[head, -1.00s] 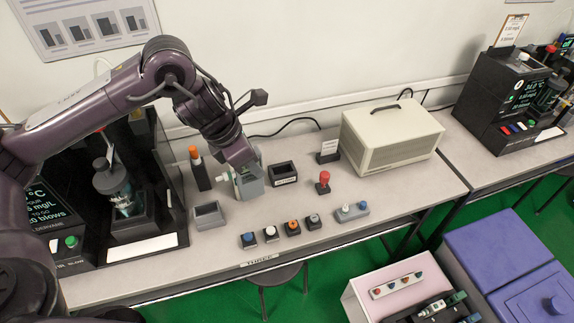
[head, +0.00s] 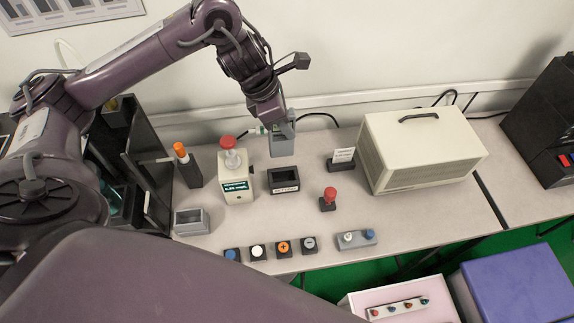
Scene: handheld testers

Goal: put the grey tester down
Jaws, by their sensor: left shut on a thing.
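The grey tester (head: 281,146) is a small grey box with a pale mouthpiece sticking out to its left. My left gripper (head: 284,128) comes down from above and is shut on its upper part, covering some of it. The tester is upright, behind the black open-topped holder (head: 285,187). I cannot tell whether its bottom touches the grey worktop (head: 330,225). A cream tester (head: 237,188) with a red knob on top and a lit display stands to the left of the holder. My right gripper is not in view.
A cream case (head: 425,160) stands at the right, with a small card stand (head: 341,160) and a red-knobbed post (head: 328,199) nearby. An orange-topped post (head: 186,166) and a grey open box (head: 192,221) are at the left. Small button blocks (head: 283,248) line the front.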

